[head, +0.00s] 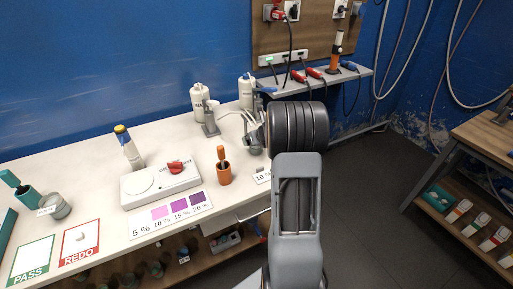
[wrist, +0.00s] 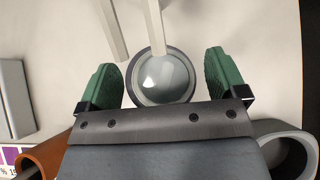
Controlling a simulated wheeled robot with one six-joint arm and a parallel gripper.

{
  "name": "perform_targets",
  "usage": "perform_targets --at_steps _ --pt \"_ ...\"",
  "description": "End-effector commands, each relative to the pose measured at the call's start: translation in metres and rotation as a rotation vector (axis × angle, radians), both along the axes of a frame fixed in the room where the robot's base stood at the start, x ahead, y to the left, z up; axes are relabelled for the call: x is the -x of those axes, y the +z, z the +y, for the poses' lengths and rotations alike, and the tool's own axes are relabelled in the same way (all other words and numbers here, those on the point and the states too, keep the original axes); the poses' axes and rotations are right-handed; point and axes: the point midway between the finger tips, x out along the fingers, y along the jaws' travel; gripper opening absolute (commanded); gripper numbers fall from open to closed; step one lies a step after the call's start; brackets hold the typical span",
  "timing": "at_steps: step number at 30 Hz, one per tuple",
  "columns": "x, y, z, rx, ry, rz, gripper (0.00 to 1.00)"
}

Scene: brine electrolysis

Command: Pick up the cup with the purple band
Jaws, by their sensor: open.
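In the wrist view, a round grey cup (wrist: 165,78) with a dark, faintly purplish rim stands on the white bench. Its band cannot be read clearly from above. My gripper (wrist: 163,70) is open, its two green-padded fingers on either side of the cup, with a visible gap at each side. Two pale prongs (wrist: 154,25) reach down from the top, one ending over the cup's rim. In the head view, my arm hides most of the gripper and the cup.
An orange holder (head: 223,174) with an orange-handled tool stands left of my arm; a grey ring-shaped part (wrist: 290,150) is at lower right in the wrist view. White bottles (head: 200,102) and a grey stand (head: 210,122) are behind. A scale (head: 160,182) sits further left.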

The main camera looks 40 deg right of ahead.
Motion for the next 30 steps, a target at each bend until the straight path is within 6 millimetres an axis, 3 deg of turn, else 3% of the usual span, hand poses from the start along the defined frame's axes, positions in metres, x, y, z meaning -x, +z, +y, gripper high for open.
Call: perform_targets --at_steps 3,23,30 --pt "0.0001 0.0004 0.0000 0.000 0.000 0.000 0.91" --pt "0.0001 0.0012 -0.0001 0.000 0.000 -0.002 0.27" --pt "0.0000 0.0030 -0.0001 0.000 0.000 -0.002 0.27"
